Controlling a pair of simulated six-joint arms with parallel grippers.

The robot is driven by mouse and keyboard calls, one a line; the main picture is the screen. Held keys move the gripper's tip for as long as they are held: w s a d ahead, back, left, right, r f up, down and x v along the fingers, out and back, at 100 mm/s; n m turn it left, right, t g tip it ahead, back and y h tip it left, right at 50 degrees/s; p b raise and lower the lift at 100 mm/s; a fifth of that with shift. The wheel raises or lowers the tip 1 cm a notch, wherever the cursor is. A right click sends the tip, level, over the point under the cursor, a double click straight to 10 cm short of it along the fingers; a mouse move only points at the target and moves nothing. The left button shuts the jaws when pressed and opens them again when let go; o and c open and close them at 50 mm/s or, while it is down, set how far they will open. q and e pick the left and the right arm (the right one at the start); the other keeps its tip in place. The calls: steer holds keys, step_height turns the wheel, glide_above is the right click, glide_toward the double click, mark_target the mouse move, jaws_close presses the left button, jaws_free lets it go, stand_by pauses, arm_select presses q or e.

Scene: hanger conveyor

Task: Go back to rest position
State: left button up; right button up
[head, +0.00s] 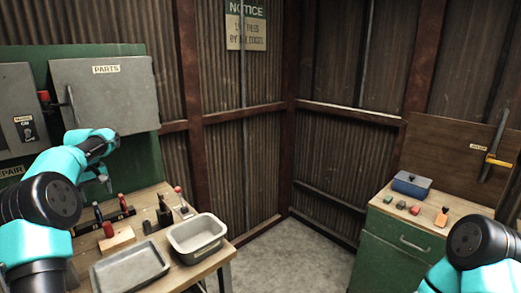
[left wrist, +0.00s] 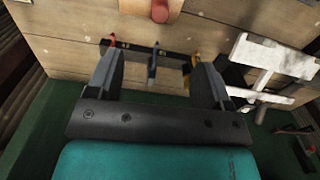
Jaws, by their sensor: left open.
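My left gripper (head: 105,183) hangs in front of the green back panel, above the left part of the workbench (head: 222,262). In the left wrist view my left gripper (left wrist: 157,62) is open, with its two fingers spread apart and nothing between them. Beyond the fingers is a dark tool rack (left wrist: 135,48) with several coloured handles; the rack also shows in the head view (head: 118,216). Of my right arm only links show at the lower right of the head view; its gripper is out of view.
A grey tray (head: 128,286) and a deeper bin (head: 213,252) stand on the workbench. A grey PARTS cabinet (head: 105,95) is on the green panel. At right, a green cabinet (head: 385,240) carries a blue box (head: 411,185) and small objects. Floor (head: 285,258) between is clear.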

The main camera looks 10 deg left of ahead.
mark_target(106, 223)
arm_select(q)
step_height(106, 223, down, 16)
steer(key=shift+r, duration=0.1)
stand_by(0.5)
steer(key=shift+r, duration=0.1)
stand_by(0.4)
